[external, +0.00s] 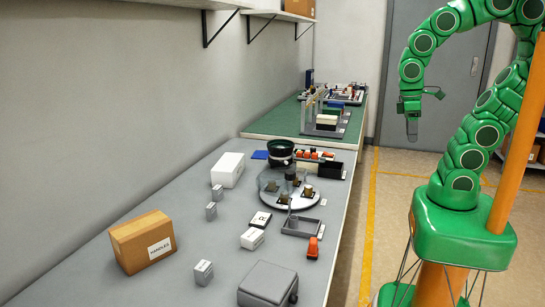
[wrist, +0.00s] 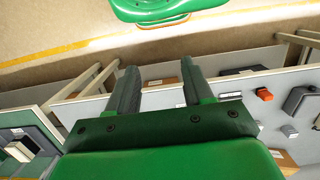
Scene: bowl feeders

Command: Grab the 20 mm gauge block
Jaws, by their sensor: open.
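Several small grey blocks with pale labels stand on the grey bench: one near the front (external: 203,272), one in the middle (external: 211,211) and one behind it (external: 217,192). A larger white-grey labelled block (external: 252,238) stands to their right. The labels are too small to read, so I cannot tell which is the 20 mm gauge block. My gripper (external: 411,127) is raised over the floor, right of the bench and far from these blocks. In the wrist view my gripper (wrist: 157,88) is open, with two dark green fingers apart and nothing between them.
The bench (external: 150,220) holds a cardboard box (external: 143,242), a grey lidded box (external: 268,284), an orange item (external: 313,248), a grey tray (external: 301,227) and a round feeder with a dark bowl (external: 280,150). A green-topped bench (external: 275,122) stands behind. Shelf brackets hang over the left wall.

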